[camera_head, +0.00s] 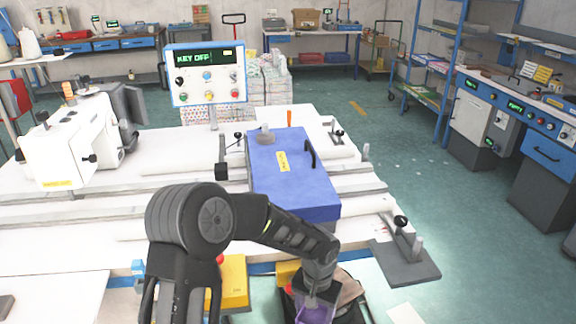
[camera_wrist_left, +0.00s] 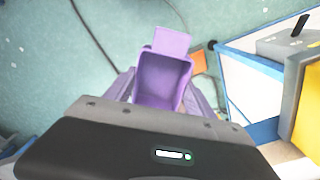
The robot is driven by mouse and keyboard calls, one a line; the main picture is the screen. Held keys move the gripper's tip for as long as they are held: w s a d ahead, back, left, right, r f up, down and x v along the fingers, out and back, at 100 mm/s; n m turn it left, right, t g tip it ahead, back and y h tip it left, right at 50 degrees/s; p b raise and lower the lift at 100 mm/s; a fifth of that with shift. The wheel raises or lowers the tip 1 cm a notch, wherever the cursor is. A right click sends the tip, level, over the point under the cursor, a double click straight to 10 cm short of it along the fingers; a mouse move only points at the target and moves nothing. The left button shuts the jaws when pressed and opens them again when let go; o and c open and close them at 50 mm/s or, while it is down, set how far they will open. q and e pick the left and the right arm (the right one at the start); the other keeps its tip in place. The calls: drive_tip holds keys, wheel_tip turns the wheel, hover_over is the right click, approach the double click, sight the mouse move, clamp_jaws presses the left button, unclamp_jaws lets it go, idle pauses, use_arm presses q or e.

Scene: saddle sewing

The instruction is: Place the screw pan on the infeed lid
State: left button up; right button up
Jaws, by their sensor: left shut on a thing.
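The screw pan is a small purple open tray with a flat tab, seen in the left wrist view (camera_wrist_left: 163,80) and partly at the bottom edge of the head view (camera_head: 314,312). My left gripper (camera_head: 314,298) is shut on it, in front of the table's near edge. The pan's inside looks empty in the wrist view. The infeed lid (camera_head: 298,185) is a blue slab with a yellow label and a dark handle, on the table beyond and above my left gripper. A grey round piece (camera_head: 265,135) sits at its far left corner. My right gripper is not in view.
A white sewing machine (camera_head: 70,145) stands on the left of the table. A control panel (camera_head: 206,74) reading KEY OFF stands behind. A grey clamp (camera_head: 404,245) is right of the lid. Yellow blocks (camera_head: 234,282) are near the table's front edge, left of my gripper.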

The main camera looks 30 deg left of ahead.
use_arm(q)
drive_tip(key=f, duration=0.2)
drive_tip(key=s+f+b, duration=0.1)
drive_tip(key=f, duration=0.2)
drive_tip(key=shift+s+d, duration=0.15)
drive_tip(key=shift+s, duration=0.05)
